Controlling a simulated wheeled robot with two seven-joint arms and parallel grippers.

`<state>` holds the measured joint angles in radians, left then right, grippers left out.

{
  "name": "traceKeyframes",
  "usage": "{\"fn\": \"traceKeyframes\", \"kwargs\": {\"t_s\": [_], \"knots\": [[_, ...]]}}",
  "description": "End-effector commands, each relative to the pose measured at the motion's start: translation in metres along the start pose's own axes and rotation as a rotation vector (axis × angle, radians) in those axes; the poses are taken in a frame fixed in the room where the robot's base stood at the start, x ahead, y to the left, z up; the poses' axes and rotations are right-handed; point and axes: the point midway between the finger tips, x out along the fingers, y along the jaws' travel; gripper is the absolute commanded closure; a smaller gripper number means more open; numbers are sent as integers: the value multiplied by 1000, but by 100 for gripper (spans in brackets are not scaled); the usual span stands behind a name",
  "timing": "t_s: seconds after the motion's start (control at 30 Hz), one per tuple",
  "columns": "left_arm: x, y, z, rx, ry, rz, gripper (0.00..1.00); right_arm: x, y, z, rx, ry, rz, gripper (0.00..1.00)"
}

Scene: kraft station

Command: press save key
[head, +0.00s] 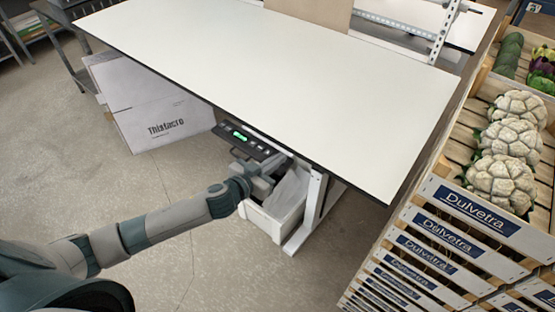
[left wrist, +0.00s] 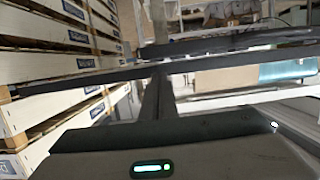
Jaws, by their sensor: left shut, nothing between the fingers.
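A dark control panel (head: 245,138) with a lit green display (head: 239,135) and several small keys (head: 259,147) hangs under the front edge of the white tabletop. The key labels are too small to read, so I cannot tell which is the save key. My left gripper (head: 262,178) is shut and empty, just below and in front of the panel. Its fingertips are hard to make out, and contact with a key cannot be told. In the left wrist view, a dark body with a lit green oval fills the bottom. My right gripper is not in view.
The white tabletop (head: 250,65) is bare in front. A white bin (head: 272,217) with a pale liner and a table leg (head: 313,205) stand close behind the gripper. A cardboard box (head: 150,105) is at left. Stacked Dulvetra crates (head: 440,247) with cauliflowers (head: 502,180) stand at right.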

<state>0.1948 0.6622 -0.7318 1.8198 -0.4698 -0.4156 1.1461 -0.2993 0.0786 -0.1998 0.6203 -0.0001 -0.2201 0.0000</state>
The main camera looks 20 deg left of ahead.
Motion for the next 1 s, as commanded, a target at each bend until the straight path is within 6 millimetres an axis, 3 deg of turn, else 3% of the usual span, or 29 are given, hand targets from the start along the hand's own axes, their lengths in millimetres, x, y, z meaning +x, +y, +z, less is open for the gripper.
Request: {"fn": "traceKeyframes", "kwargs": {"t_s": [0.2,0.53,0.8,1.0], "knots": [[2,0,12,-1,-1,0,100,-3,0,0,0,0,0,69],[2,0,13,0,-1,0,100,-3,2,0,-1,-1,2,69],[7,1,31,-2,-2,0,100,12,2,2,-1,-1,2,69],[6,0,34,-2,-9,-1,100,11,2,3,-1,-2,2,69]]}}
